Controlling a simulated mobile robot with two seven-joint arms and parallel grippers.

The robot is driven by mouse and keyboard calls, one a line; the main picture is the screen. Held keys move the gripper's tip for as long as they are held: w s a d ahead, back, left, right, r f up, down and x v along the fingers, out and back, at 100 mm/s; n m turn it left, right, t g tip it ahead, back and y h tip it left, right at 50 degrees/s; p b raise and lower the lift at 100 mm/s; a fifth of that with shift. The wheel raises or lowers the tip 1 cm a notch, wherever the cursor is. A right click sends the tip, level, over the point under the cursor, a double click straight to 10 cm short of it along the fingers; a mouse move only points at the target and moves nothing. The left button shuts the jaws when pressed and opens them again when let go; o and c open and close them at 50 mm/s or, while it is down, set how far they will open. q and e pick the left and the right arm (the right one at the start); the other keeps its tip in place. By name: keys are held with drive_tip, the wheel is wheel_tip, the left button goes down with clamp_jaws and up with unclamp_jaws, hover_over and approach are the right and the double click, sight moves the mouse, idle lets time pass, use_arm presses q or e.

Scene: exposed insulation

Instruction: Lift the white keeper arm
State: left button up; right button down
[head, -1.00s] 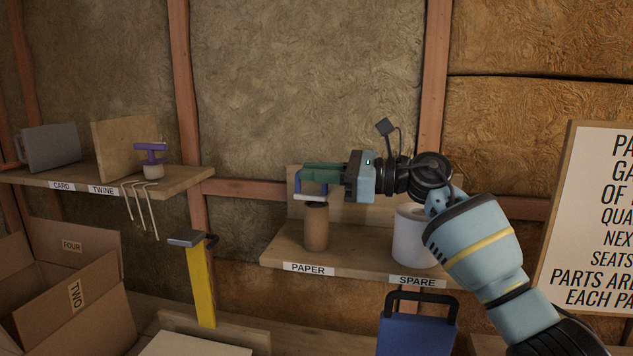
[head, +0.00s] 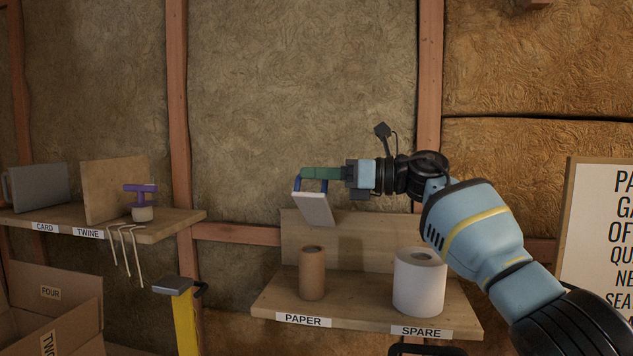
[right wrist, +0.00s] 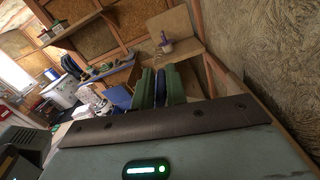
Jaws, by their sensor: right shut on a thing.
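The white keeper arm (head: 314,208) is a flat white plate with a blue handle (head: 298,184), in the middle of the head view. It is tilted, its broad face showing, and stands clear above the brown cardboard tube (head: 312,273) on the shelf. My right gripper (head: 320,174) is shut on the handle, its green fingers covering the top of it. In the right wrist view the green fingers (right wrist: 164,86) close on a blue piece; the white plate is hidden there. My left gripper is in neither current view.
A white paper roll (head: 418,282) stands on the shelf (head: 365,305) labelled PAPER and SPARE. The left shelf (head: 165,226) holds a twine spool with a purple top (head: 141,202). A yellow post (head: 186,325) and cardboard boxes (head: 52,305) are lower left.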

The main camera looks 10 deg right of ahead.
drive_tip(key=shift+w+f, duration=0.1)
drive_tip(key=shift+w, duration=0.05)
drive_tip(key=c, duration=1.5)
unclamp_jaws()
drive_tip(key=shift+w+d, duration=0.1)
drive_tip(key=shift+b+v, duration=0.4)
drive_tip(key=shift+v, duration=3.5)
